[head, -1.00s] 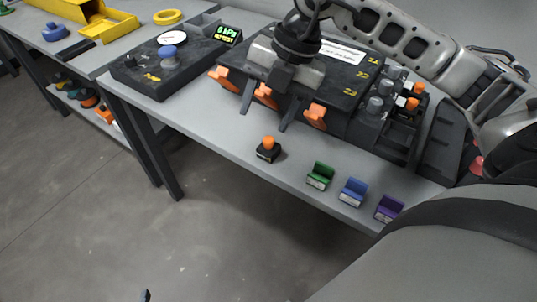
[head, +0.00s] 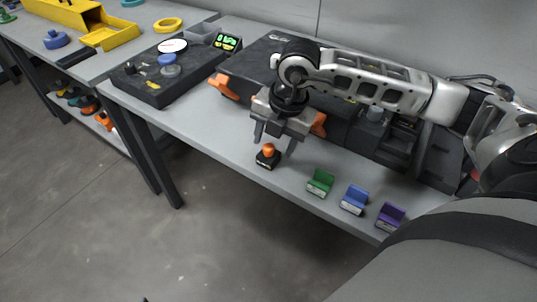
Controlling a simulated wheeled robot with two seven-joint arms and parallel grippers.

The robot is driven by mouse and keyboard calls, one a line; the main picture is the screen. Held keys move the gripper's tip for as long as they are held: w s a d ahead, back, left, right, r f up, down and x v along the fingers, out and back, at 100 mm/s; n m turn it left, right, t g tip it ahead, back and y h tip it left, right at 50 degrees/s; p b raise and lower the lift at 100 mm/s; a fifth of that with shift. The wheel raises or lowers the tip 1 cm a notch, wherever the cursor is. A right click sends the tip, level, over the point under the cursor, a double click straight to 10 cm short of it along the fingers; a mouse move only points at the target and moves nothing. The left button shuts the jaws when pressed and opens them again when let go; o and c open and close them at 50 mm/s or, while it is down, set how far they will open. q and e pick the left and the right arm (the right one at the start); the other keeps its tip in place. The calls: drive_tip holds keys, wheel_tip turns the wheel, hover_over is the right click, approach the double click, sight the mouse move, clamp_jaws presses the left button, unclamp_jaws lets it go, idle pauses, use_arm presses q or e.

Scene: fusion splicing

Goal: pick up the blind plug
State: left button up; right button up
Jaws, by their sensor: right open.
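A small black block with an orange knob on top, which looks like the blind plug (head: 267,157), stands upright near the front edge of the grey table. My right gripper (head: 275,141) points down just above and behind it. Its two fingers are apart, one to each side of the orange knob in the picture, with nothing between them. I cannot tell whether the fingers reach down to the knob's height. A tiny dark tip at the bottom edge is too small to identify; my left gripper is otherwise out of sight.
Green (head: 320,183), blue (head: 354,199) and purple (head: 390,217) holders stand right of the plug along the front edge. A large black case (head: 243,68) lies behind my gripper, partly hidden by my arm. A black unit with a blue knob (head: 167,60) stands at left.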

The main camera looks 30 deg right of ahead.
sight(272, 147)
drive_tip(key=shift+w+a+f, duration=0.15)
drive_tip(key=shift+f, duration=0.75)
drive_tip(key=shift+w+a+f, duration=0.15)
drive_tip(key=shift+f, duration=0.75)
drive_tip(key=c, duration=0.8)
drive_tip(key=shift+c, duration=0.2)
drive_tip(key=shift+r, duration=0.15)
